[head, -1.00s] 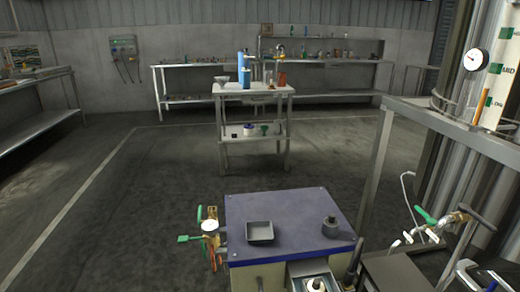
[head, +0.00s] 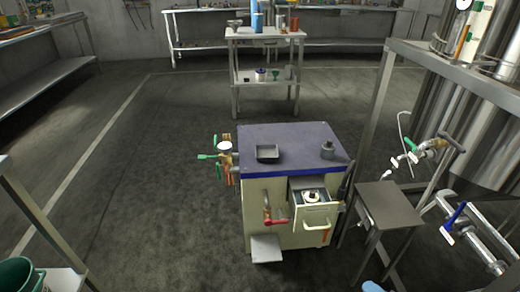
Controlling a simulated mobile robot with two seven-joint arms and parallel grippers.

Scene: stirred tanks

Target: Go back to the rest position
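Neither of my grippers shows in the head view, so I cannot see whether they are open, shut or holding anything. A cream cabinet with a dark blue top (head: 300,142) stands in the middle of the view. Its upper right drawer (head: 316,222) is pulled open, with a small round white and dark object (head: 312,195) inside. A grey tray (head: 268,153) and a grey cylindrical weight-like object (head: 327,150) stand apart on the top. A red-handled valve (head: 270,217) is on the cabinet's front, and green-handled valves (head: 222,153) are at its left side.
A small steel table (head: 266,72) stands behind. A metal stand (head: 388,203) and piping with a blue handle (head: 453,216) are close on the right, beside a large tank (head: 480,130). A green bucket (head: 16,276) is at the lower left. The floor left of the cabinet is clear.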

